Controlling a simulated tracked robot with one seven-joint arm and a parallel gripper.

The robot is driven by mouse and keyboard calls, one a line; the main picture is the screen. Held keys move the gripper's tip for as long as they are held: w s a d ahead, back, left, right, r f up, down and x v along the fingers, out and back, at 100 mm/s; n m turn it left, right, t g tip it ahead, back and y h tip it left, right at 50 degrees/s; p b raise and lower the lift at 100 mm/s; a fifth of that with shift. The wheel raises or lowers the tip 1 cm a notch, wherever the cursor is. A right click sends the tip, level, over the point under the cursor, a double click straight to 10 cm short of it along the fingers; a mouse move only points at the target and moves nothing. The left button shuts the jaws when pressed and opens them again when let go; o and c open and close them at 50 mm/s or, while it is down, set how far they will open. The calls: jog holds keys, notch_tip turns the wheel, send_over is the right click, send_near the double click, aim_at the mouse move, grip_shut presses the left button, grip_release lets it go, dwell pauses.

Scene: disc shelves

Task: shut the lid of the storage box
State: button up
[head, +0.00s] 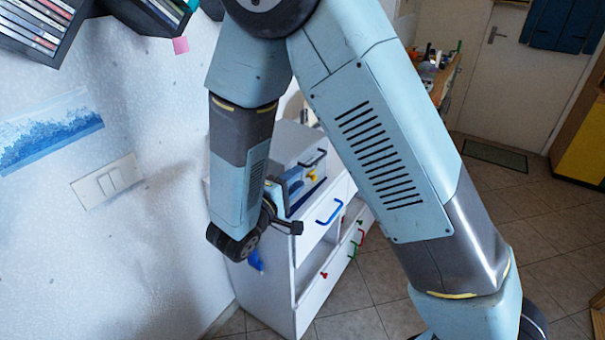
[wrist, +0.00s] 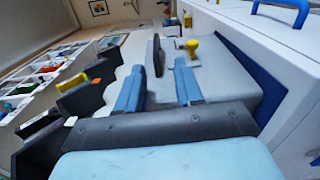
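A grey box-like body (head: 292,143), which looks like the storage box, stands on top of the white cabinet (head: 262,283). My arm hides part of it, and I cannot tell how far its lid stands open. In the wrist view my gripper (wrist: 159,66) has its two blue fingers apart. A thin dark upright piece (wrist: 156,50) shows between and beyond the fingertips; I cannot tell whether it touches them. A yellow knob (wrist: 192,46) lies just past the right finger, over a pale grey surface (wrist: 222,75). The knob also shows in the head view (head: 313,177).
A dark blue strip (wrist: 250,70) runs beside the pale surface. Blue drawer handles (head: 330,212) stick out from the cabinet front. Tiled floor (head: 365,325) is open at the right.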

jog(key=v, duration=0.8)
jog(key=shift+s+a, duration=0.15)
jog(key=shift+s, duration=0.15)
dwell(0.8)
